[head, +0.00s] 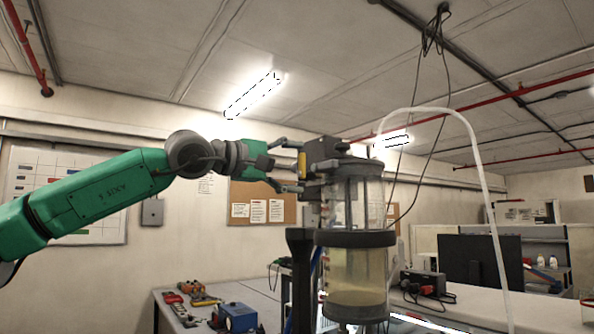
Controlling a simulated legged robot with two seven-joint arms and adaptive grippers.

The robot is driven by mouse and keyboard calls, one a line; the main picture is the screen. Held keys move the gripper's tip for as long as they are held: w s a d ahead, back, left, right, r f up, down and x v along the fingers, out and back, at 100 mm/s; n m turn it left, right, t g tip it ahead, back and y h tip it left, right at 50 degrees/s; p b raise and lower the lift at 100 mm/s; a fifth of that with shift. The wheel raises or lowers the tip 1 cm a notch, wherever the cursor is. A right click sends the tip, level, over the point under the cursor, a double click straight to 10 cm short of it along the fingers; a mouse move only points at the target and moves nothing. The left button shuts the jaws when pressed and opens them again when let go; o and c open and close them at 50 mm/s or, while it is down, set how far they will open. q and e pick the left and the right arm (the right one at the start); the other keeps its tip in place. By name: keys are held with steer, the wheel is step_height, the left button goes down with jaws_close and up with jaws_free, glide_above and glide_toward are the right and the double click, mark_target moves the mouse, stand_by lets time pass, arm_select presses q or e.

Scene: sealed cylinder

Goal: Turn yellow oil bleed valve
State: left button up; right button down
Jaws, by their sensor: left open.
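The yellow valve (302,164) is a small upright yellow piece at the left side of the dark block on top of the clear cylinder (358,215). My left gripper (294,167) comes in from the left with its fingers spread, one above and one below the valve's height. The valve shows between or just beyond the fingertips; I cannot tell whether they touch it. The cylinder stands upright, with a dark band around its middle and some yellowish liquid at the bottom. My right gripper is not in view.
A dark post (301,270) stands left of the cylinder. A white hose (470,125) arches over it to the right. A workbench (265,295) at lower left holds tools and a blue box (238,317). A dark monitor (480,262) stands at right.

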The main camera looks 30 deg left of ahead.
arm_select(q)
steer(key=v, duration=1.1)
steer(key=shift+a, duration=0.15)
steer(key=shift+s, duration=0.1)
steer(key=shift+f, duration=0.1)
